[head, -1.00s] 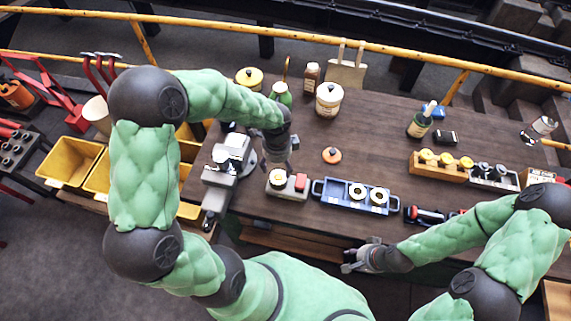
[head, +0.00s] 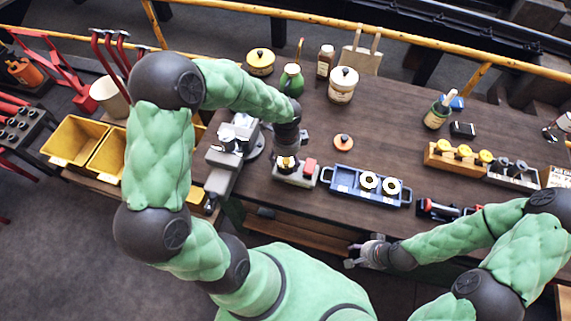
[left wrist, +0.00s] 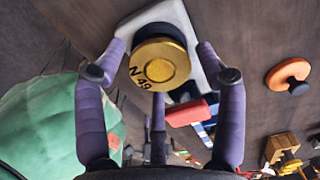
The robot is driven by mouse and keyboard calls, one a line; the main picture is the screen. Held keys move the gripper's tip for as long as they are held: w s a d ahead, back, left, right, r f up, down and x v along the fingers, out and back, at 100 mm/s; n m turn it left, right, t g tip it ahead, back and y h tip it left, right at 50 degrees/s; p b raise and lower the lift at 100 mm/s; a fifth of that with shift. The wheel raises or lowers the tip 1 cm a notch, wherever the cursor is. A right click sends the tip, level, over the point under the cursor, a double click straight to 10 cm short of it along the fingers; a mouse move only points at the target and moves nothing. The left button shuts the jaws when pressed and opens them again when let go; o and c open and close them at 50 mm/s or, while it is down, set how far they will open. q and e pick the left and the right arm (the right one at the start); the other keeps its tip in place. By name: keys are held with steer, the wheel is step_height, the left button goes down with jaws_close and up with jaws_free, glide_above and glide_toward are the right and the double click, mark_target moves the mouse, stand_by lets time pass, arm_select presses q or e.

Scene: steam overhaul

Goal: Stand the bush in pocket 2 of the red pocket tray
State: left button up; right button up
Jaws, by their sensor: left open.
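A brass round piece marked N 49, likely the bush (left wrist: 158,65), stands on a pale grey block with a red part (head: 296,176). The block also shows in the left wrist view (left wrist: 205,30). My left gripper (head: 287,150) is open above the piece. In the left wrist view its purple fingers (left wrist: 162,60) are spread around the brass piece; I cannot tell whether they touch it. My right gripper (head: 358,253) hangs off the table's front edge; its jaws are too small to judge. I cannot make out a red pocket tray for certain.
A blue tray (head: 333,188) with two pale rings stands right of the block. A black-and-red thing (head: 436,208) lies near my right arm. An orange rack (head: 437,161) and a grey rack (head: 510,181) are further right. A grey machine (head: 222,160) stands left.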

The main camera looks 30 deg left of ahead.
arm_select(q)
steer(key=shift+r, duration=0.1)
steer(key=c, duration=1.4)
steer(key=shift+o, duration=0.2)
steer(key=shift+r+p, duration=1.75)
steer(key=shift+r, duration=0.25)
